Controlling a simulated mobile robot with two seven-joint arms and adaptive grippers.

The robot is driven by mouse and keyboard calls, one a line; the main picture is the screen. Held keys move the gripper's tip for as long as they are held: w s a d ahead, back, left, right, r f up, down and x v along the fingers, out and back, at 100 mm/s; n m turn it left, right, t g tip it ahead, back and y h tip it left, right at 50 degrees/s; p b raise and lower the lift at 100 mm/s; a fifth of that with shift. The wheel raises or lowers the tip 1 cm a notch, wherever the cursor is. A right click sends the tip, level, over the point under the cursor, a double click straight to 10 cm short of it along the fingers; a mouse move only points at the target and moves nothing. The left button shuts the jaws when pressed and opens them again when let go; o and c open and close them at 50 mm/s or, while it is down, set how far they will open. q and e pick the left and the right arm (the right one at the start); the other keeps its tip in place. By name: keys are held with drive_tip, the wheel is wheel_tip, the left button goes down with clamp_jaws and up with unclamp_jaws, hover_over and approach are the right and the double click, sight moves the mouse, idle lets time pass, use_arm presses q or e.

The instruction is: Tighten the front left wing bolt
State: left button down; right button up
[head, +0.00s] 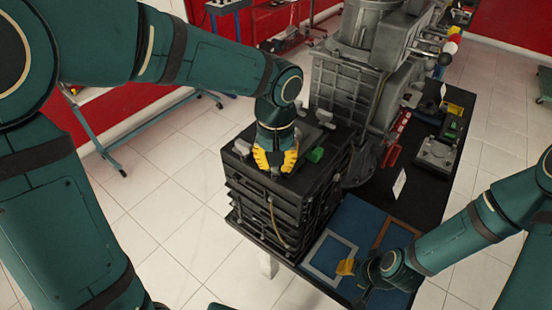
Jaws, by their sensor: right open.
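The black engine block (270,207) stands on the bench, with grey wing bolts on its top. One wing bolt (242,147) shows at the left corner and another (325,118) toward the back right. My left gripper (276,162) points down at the block's top, its yellow fingers on either side of a dark grey part. I cannot tell whether that part is a wing bolt or whether the fingers press on it. My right gripper (352,277) is open and empty, low over the blue mat, away from the block.
A green part (316,154) lies on the block's top, right of my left gripper. A large grey engine (352,85) stands behind. The blue mat (358,221) has a grey frame outline (328,257). A small white card (399,183) stands on the dark bench.

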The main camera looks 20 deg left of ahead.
use_arm(q)
drive_tip(key=m, duration=0.5)
drive_tip(key=shift+s+f+p, duration=0.1)
drive_tip(key=shift+p, duration=0.3)
drive_tip(key=shift+m, duration=0.3)
drive_tip(key=c, duration=0.9)
unclamp_jaws()
drive_tip(key=shift+c, duration=0.2)
wheel_tip(320, 180, up, 12)
